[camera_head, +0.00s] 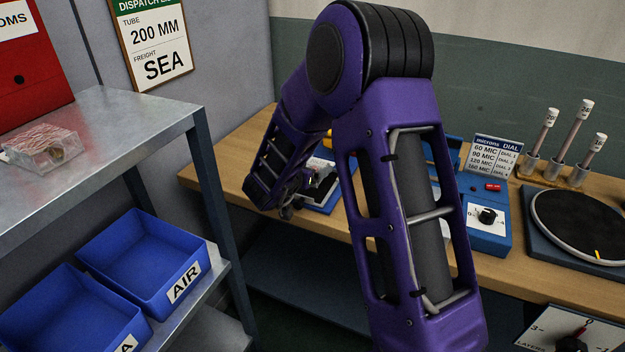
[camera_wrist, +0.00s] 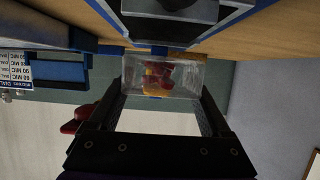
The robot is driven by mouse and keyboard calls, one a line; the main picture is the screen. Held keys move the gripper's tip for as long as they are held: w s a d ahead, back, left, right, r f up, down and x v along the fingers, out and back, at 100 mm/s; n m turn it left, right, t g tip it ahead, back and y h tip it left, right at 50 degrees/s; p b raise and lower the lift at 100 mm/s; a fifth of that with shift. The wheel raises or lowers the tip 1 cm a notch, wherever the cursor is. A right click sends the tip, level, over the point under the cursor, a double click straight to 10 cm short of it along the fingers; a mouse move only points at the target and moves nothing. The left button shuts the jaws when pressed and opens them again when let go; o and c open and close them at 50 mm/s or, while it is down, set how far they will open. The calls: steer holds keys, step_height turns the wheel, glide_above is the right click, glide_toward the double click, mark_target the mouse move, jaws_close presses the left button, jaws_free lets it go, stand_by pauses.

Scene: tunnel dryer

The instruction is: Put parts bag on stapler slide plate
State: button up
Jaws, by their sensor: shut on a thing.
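The parts bag (camera_wrist: 163,75) is a clear bag with red and yellow pieces inside. In the wrist view it sits between the fingers of my gripper (camera_wrist: 163,92), which is shut on it. Just beyond the bag, at the top of that view, is a blue-edged dark and pale surface (camera_wrist: 228,22); I cannot tell whether the bag touches it. In the head view my gripper (camera_head: 290,205) is low at the bench's left part, beside a blue-edged plate (camera_head: 323,203), which may be the stapler slide plate. My arm hides much of this area.
A blue sealer box with a dial (camera_head: 487,238) and a micron sign (camera_head: 489,157) stand right of my arm on the wooden bench (camera_head: 520,278). Farther right are a round black plate (camera_head: 575,222) and several labelled posts. A metal rack (camera_head: 110,120) with blue bins (camera_head: 140,262) stands left.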

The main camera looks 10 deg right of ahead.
steer(key=shift+f, duration=1.6)
steer(key=shift+b, duration=0.3)
steer(key=shift+f, duration=0.2)
steer(key=o, duration=1.3)
steer(key=shift+r, duration=0.25)
steer(key=p+v, duration=0.1)
steer(key=v, duration=1.1)
